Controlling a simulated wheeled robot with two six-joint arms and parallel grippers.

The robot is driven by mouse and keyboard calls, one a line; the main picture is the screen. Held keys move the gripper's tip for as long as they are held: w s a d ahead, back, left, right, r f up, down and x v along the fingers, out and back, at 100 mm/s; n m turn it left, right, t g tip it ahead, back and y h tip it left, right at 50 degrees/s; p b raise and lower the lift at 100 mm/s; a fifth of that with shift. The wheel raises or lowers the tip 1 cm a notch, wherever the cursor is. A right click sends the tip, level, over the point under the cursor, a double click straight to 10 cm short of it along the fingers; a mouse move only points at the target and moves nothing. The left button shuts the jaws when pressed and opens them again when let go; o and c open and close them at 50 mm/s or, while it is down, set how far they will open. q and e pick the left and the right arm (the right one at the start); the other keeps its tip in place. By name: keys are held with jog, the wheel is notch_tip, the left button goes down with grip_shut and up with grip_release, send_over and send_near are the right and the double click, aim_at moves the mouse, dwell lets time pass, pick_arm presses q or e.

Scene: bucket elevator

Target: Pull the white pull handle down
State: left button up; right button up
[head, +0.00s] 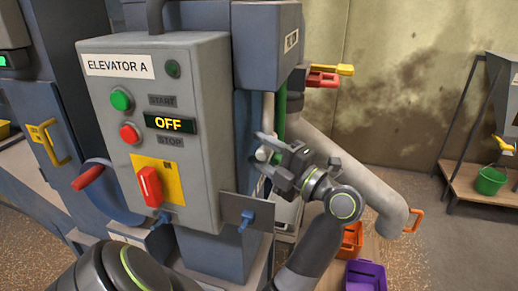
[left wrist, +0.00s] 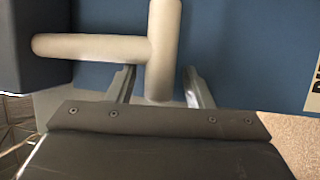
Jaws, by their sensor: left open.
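The white pull handle (left wrist: 163,40) shows in the left wrist view as an off-white upright bar with a side bar reaching left. In the head view a pale part of it (head: 268,108) shows beside the blue elevator column, partly hidden by my gripper. My left gripper (head: 262,151) is open at the handle. In the left wrist view its two fingers (left wrist: 160,88) stand on either side of the bar's lower end, with a gap visible on each side. My right gripper is not in view.
The grey control box (head: 207,120) reads OFF and has green and red buttons and a red switch (head: 149,187). A small plate (head: 247,211) juts out below my gripper. A grey pipe (head: 365,185) runs behind my arm. Orange and purple bins (head: 366,275) lie below.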

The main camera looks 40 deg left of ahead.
pick_arm(q)
jog(key=shift+d, duration=0.1)
grip_shut()
notch_tip(320, 180, down, 10)
jog(key=b, duration=0.4)
jog(key=shift+f+b, duration=0.2)
jog(key=shift+b, duration=0.2)
jog(key=shift+f, duration=0.15)
jog(key=shift+c, duration=0.6)
grip_release()
jog(key=shift+o, duration=0.6)
